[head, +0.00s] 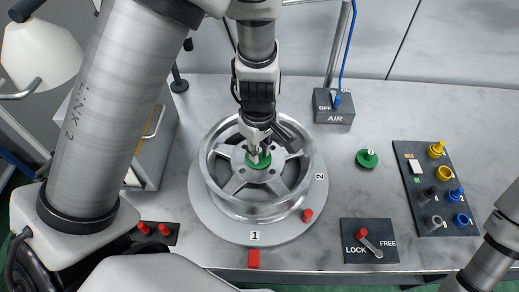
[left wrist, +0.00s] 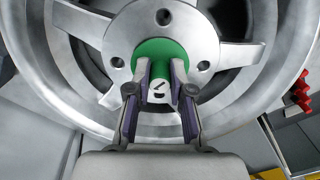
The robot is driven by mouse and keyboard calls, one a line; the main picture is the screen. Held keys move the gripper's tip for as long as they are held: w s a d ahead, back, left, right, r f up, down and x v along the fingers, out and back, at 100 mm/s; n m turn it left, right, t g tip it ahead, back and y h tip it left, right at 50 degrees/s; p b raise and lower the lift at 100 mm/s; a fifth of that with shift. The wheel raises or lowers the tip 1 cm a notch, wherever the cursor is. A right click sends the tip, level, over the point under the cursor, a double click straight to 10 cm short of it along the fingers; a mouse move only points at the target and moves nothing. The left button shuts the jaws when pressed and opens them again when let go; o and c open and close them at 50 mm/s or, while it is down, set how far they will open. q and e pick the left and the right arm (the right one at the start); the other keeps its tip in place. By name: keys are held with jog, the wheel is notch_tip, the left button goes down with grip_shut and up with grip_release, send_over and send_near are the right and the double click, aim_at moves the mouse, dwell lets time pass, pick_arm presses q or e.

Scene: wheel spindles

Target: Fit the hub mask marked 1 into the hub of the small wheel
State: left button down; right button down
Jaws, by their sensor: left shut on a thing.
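The wheel (head: 212,185) is a silver spoked rim lying flat on a round grey turntable (head: 215,222). My left gripper (head: 258,157) points down over the hub at the wheel's centre. It is shut on the pale knob of a green hub mask (head: 262,164). In the left wrist view my left gripper (left wrist: 160,88) has a finger on each side of the knob (left wrist: 158,97), whose mark I cannot read surely. The green disc (left wrist: 152,48) is at the hub centre; I cannot tell if it is seated. My right gripper is out of view.
An AIR switch box (head: 333,117), a LOCK/FREE lever panel (head: 368,251) and a dark board (head: 415,160) with yellow, black and blue parts stand around. A red block (head: 253,259) is at the front.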

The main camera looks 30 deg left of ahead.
aim_at(259, 151)
pick_arm(q)
jog(key=shift+w+f, duration=0.2)
jog(key=shift+f, duration=0.05)
jog(key=shift+s+r, duration=0.2)
jog(key=shift+s, duration=0.15)
jog(key=c, duration=1)
grip_release()
jog(key=shift+s, duration=0.1)
jog(key=shift+c, duration=0.2)
jog(key=shift+w, duration=0.2)
notch_tip(259, 151, up, 12)
